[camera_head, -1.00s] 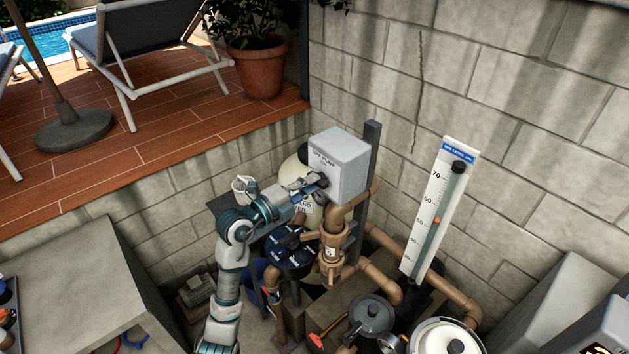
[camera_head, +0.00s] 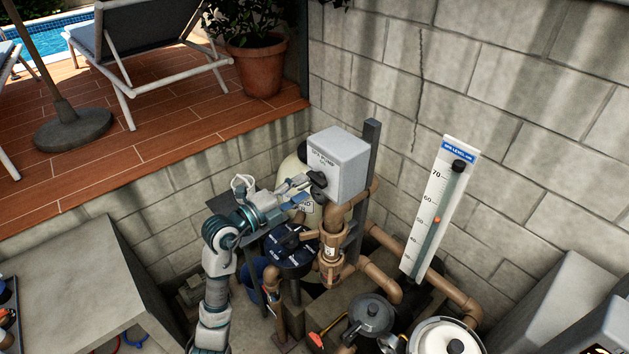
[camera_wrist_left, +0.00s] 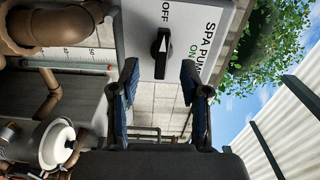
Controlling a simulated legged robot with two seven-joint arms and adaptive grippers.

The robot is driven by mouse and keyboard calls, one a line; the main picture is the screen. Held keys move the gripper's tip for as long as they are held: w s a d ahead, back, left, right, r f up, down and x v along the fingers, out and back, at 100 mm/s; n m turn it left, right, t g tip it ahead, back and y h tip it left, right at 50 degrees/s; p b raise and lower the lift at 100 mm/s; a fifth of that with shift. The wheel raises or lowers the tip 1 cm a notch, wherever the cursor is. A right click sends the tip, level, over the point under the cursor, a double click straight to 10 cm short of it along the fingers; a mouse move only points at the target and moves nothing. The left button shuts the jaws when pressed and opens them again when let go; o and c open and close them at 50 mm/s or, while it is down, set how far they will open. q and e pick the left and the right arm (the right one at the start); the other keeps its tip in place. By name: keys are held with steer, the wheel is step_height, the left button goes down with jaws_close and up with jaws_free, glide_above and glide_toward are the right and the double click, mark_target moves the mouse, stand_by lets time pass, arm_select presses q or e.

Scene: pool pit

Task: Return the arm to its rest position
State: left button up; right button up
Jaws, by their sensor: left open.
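My left arm reaches up from the bottom of the head view. Its gripper (camera_head: 298,187) is open and empty, a little left of the grey spa pump switch box (camera_head: 343,158). The black rotary knob (camera_head: 318,184) is on the box's left face. In the left wrist view, the two blue-padded fingers (camera_wrist_left: 161,92) are spread apart, with the knob (camera_wrist_left: 160,54) ahead, beyond their tips. The box face there carries OFF, ON and SPA PUMP labels and appears turned sideways. The knob's long side runs up and down in that view. My right gripper is not in view.
Brown pipes (camera_head: 331,250) and dark blue valve gear (camera_head: 287,246) stand below the gripper. A white level gauge (camera_head: 437,210) leans at the right. A concrete counter (camera_head: 70,275) is at the left. A small dark shelf with a white cup lies behind the forearm.

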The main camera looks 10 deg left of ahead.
arm_select(q)
steer(key=v, duration=0.4)
stand_by(0.3)
